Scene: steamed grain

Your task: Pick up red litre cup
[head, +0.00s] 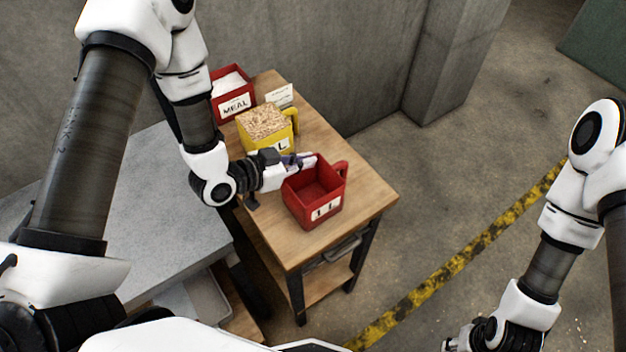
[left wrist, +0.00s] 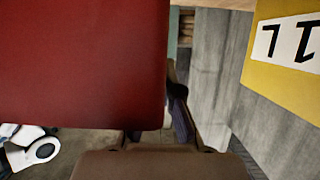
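The red litre cup (head: 322,214) stands upright on the wooden table, its open top empty and its handle at the back right. A "1 L" label is on its front. My left gripper (head: 300,161) is at the cup's back left rim. In the left wrist view the red cup (left wrist: 80,60) fills the upper left, very close. One finger (left wrist: 181,112) shows just beside its edge; the other finger is hidden, so whether the gripper grips the wall is unclear. My right gripper (head: 456,341) is at the bottom edge, partly cut off, far from the cup.
A yellow cup (head: 281,145) full of grain stands behind the red cup; its label also shows in the left wrist view (left wrist: 285,45). Behind it are a red "MEAL" box (head: 234,106) and a small white card (head: 280,96). The wooden table (head: 365,195) is clear to the right.

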